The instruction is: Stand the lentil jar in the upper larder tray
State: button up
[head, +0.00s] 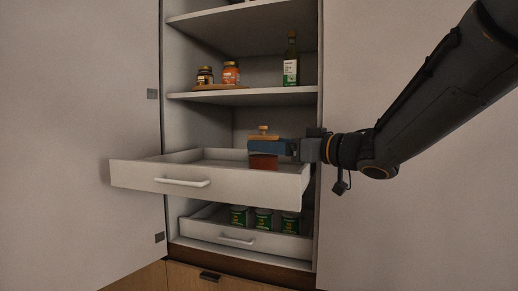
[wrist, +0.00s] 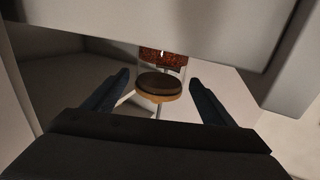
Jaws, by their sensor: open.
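The lentil jar (head: 263,161) has red-brown contents and a wooden lid with a knob. It stands upright within the upper larder tray (head: 210,183), which is pulled out, near its right end. The tray's front wall hides the jar's base, so I cannot tell its contact with the tray floor. My gripper (head: 254,147) reaches in from the right at the jar's upper part, just below the lid. In the wrist view the jar (wrist: 162,60) shows between my two spread fingers, with a visible space on each side. My gripper is open.
The lower tray (head: 218,235) holds green tins (head: 263,219). The shelf (head: 270,97) above carries two small jars (head: 230,73) on a wooden board and a green bottle (head: 291,63). Pale door panels stand at left (head: 80,100) and right (head: 400,230). The upper tray's left part looks clear.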

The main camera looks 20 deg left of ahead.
jog(key=shift+b+v, duration=0.35)
jog(key=shift+v, duration=2.2)
